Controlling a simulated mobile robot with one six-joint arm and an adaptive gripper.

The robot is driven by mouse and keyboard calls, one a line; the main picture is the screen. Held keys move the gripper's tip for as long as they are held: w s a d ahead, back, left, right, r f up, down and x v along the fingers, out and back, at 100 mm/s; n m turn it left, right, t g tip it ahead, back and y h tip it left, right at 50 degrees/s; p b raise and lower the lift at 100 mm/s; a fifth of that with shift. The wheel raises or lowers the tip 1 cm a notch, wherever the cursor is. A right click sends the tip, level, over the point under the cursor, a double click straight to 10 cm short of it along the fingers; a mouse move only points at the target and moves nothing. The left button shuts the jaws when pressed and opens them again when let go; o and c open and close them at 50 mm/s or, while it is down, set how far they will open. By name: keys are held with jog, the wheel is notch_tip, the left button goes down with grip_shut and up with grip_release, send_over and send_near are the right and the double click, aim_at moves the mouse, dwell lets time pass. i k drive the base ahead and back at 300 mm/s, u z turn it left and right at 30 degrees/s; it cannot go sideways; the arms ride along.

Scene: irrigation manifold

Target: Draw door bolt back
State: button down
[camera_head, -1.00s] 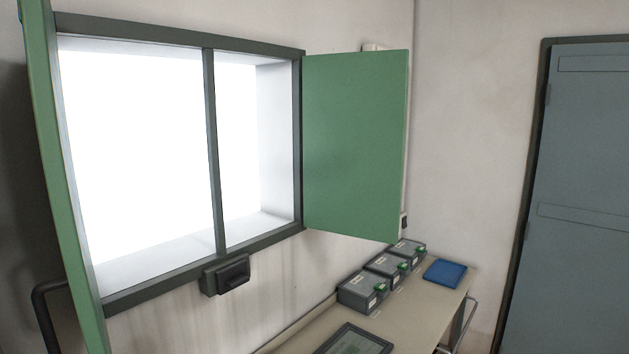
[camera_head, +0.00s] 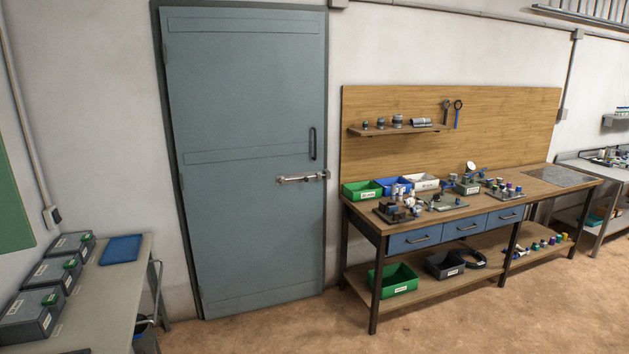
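The door (camera_head: 245,240) is a blue-grey panel door in a dark frame, left of centre, and it looks closed. The door bolt (camera_head: 302,178) is a pale metal slide bolt lying horizontally at the door's right edge, at about mid height. Its right end reaches the frame side; the fine position of its bar is too small to tell. A dark upright pull handle (camera_head: 312,143) sits just above it. My gripper is not in view.
A workbench (camera_head: 374,238) with bins, fittings and drawers stands right of the door. A table (camera_head: 118,272) with several grey boxes and a blue folder (camera_head: 121,249) stands at the left. The brown floor (camera_head: 290,325) before the door is clear.

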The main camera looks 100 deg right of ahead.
aim_at(305, 179)
jog(key=z, duration=0.2)
jog(key=k, duration=0.5)
jog(key=z, duration=1.05)
jog(key=k, duration=0.9)
jog(key=z, duration=0.85)
jog(key=i, duration=0.9)
jog(key=z, duration=0.6)
jog(key=i, duration=1.65)
jog(key=z, duration=0.3)
